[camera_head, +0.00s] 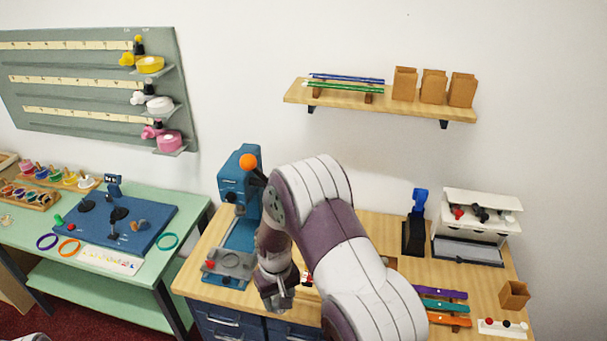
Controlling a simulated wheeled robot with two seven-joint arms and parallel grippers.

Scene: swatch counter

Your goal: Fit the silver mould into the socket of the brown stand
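My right arm comes in from the lower right and covers the middle of the wooden counter. Its gripper (279,303) points down at the counter's front edge, in front of the blue press. Its fingers are small and dark here, and I cannot tell whether they are open or hold anything. I cannot make out the silver mould for certain. A grey metal plate (229,264) with a round part sits at the foot of the press. I cannot identify the brown stand or its socket; my arm may hide them. My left gripper is out of view.
The blue press (239,190) with an orange knob stands left of my arm. Coloured straps (442,306), a small brown box (514,295) and a white drawer unit (470,228) are on the right. A green table (190,207) stands left. A shelf (292,95) hangs above.

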